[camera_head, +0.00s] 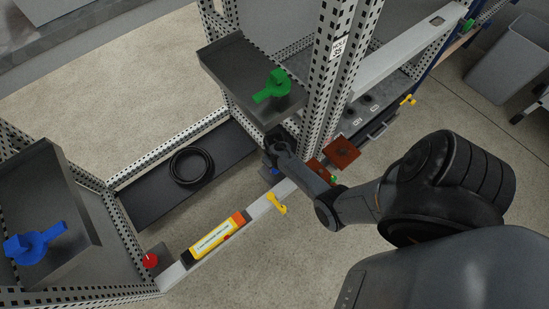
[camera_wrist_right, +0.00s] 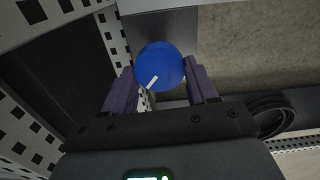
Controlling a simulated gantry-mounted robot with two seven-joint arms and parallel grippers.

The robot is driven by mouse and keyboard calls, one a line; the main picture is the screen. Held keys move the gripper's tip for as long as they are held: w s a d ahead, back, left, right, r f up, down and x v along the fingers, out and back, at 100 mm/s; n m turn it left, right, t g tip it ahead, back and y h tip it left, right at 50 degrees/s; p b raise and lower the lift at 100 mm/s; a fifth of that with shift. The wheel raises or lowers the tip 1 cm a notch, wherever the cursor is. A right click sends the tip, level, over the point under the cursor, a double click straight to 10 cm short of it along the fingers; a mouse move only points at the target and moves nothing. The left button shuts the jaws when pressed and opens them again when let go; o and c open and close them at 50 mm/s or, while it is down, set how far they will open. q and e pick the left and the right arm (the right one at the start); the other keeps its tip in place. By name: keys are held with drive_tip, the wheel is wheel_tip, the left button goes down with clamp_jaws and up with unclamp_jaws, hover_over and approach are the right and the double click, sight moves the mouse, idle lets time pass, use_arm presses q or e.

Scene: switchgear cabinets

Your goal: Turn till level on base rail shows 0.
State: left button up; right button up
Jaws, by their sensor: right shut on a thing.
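A yellow and orange level (camera_head: 215,237) lies along the pale base rail (camera_head: 176,275) in the head view; its reading is too small to tell. In the wrist view, a round blue knob (camera_wrist_right: 158,64) with a white pointer mark sits between the purple fingers of my right gripper (camera_wrist_right: 161,90), which is shut on it. The mark points down and left. In the head view my right gripper (camera_head: 274,163) is at the right end of the rail and largely covers this knob. A red knob (camera_head: 150,260) is at the rail's left end. My left gripper is not in view.
A green handle (camera_head: 272,87) stands on the upper tray, close above my right gripper. Perforated uprights (camera_head: 328,75) rise beside my arm. A yellow lever (camera_head: 277,204) is on the rail. A blue handle (camera_head: 34,243) is at left. A black ring (camera_head: 191,166) lies on the dark floor panel.

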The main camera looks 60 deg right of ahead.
drive_tip(key=m+p, duration=0.2)
drive_tip(key=m, duration=0.1)
drive_tip(key=shift+r, duration=0.15)
drive_tip(key=m+p, duration=0.1)
drive_tip(key=m, duration=0.2)
drive_tip(key=shift+p, duration=0.35)
drive_tip(key=shift+s+m, duration=0.1)
drive_tip(key=shift+m, duration=0.6)
drive_tip(key=shift+d, duration=0.1)
drive_tip(key=o, duration=1.1)
drive_tip(key=shift+c, duration=0.2)
drive_tip(key=shift+p, duration=0.3)
